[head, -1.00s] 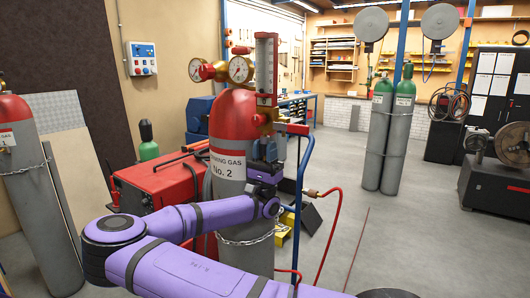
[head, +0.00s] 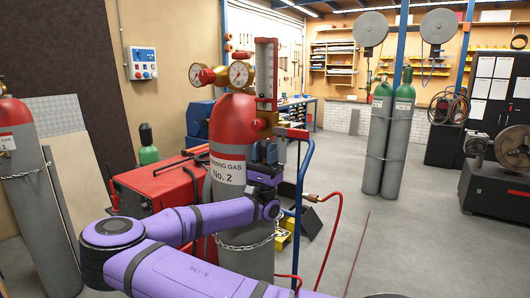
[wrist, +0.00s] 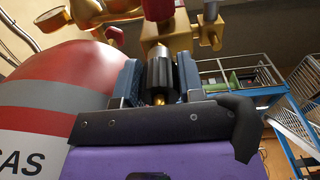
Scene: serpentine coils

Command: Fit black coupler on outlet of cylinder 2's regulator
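Cylinder 2 (head: 229,135), grey with a red shoulder and a "No. 2" label, stands upright at the centre of the head view. Its brass regulator (head: 241,74) carries two gauges and an upright flow tube (head: 265,68). My gripper (head: 265,152) is beside the cylinder's right shoulder, below the flow tube. In the wrist view its blue fingers (wrist: 160,82) are closed around the black coupler (wrist: 160,73), which is upright with a brass tip below. The coupler's top is just under or against the regulator's brass body (wrist: 168,29); I cannot tell whether they touch. The outlet is hidden.
A blue trolley post (head: 299,205) and a red hose (head: 335,235) with a brass fitting are right of the cylinder. A chain (head: 243,246) wraps the cylinder. A red machine (head: 165,188) stands to the left. Open floor lies to the right.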

